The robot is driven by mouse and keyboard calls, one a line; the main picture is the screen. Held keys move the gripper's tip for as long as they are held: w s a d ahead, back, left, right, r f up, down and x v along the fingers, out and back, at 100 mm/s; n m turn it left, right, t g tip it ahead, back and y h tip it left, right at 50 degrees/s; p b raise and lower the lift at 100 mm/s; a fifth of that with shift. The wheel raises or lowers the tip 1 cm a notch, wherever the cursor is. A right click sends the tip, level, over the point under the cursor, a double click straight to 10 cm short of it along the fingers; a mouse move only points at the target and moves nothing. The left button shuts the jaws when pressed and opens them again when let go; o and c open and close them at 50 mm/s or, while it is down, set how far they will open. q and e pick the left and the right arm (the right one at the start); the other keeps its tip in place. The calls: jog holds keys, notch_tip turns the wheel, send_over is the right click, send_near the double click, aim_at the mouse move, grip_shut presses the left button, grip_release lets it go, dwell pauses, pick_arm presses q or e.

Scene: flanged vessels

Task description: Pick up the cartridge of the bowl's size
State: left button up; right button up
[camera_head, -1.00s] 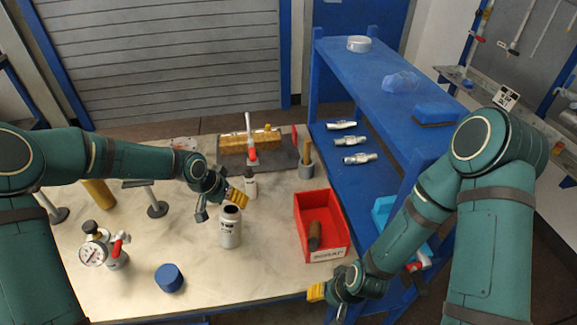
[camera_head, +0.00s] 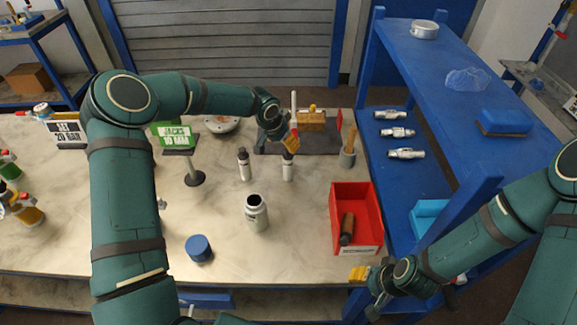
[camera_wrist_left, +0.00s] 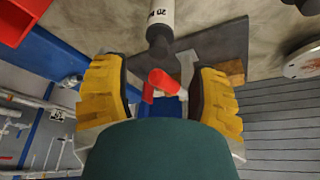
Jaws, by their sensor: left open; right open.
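An open white vessel with a dark mouth, seemingly the bowl (camera_head: 257,214), stands upright on the table. Two slim white cylinders with dark ends, seemingly cartridges, stand behind it: one on the left (camera_head: 244,165), one on the right (camera_head: 288,170). My left gripper (camera_head: 290,143) is open and empty above and behind the right one. In the left wrist view, a white dark-ended cylinder (camera_wrist_left: 160,14) with partly readable print lies beyond the open fingers, with a red-handled part (camera_wrist_left: 158,82) between them. My right gripper (camera_head: 362,278) is open at the table's front right edge.
A red bin (camera_head: 368,232) holds a brown-handled item. A blue cylinder (camera_head: 199,248) stands front left. A grey mat (camera_head: 268,142) with a brass-coloured block (camera_head: 312,122) lies at the back. A blue shelf (camera_head: 415,70) with silver fittings is on the right.

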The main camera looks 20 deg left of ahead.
aim_at(288, 158)
pick_arm(q)
jog(key=shift+x, duration=2.7)
jog(key=shift+w+d, duration=0.1)
grip_shut()
